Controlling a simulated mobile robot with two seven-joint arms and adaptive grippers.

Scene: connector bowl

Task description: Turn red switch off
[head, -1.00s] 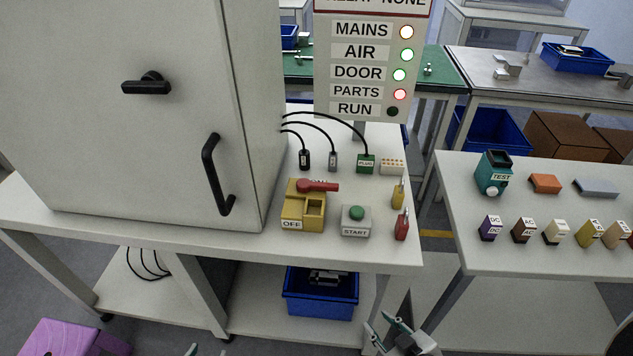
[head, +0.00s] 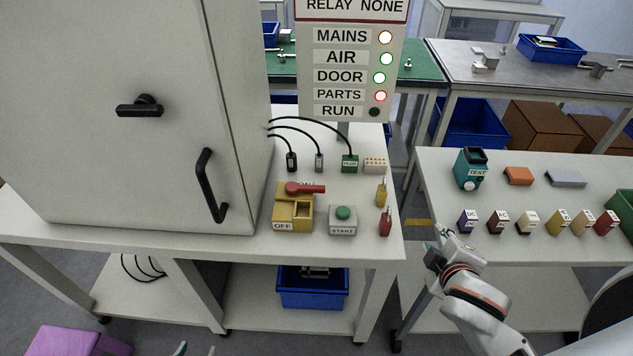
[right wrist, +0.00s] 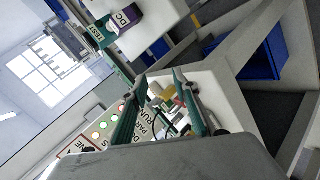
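The red switch (head: 306,188) is a red lever on top of a yellow block (head: 294,214) with an "OFF" label on its front, on the white table. The lever points to the right; a label behind it is partly hidden. My right gripper (head: 441,238) is open and empty, right of the table's front right corner and well apart from the switch. Its two spread fingers show in the right wrist view (right wrist: 158,100).
A grey START box (head: 343,219) with a green button stands right of the yellow block. Yellow and red padlocks (head: 385,221) lie near the right edge. A grey cabinet (head: 110,110) stands left. The sign (head: 350,70) shows MAINS, AIR, DOOR, PARTS lit and RUN dark.

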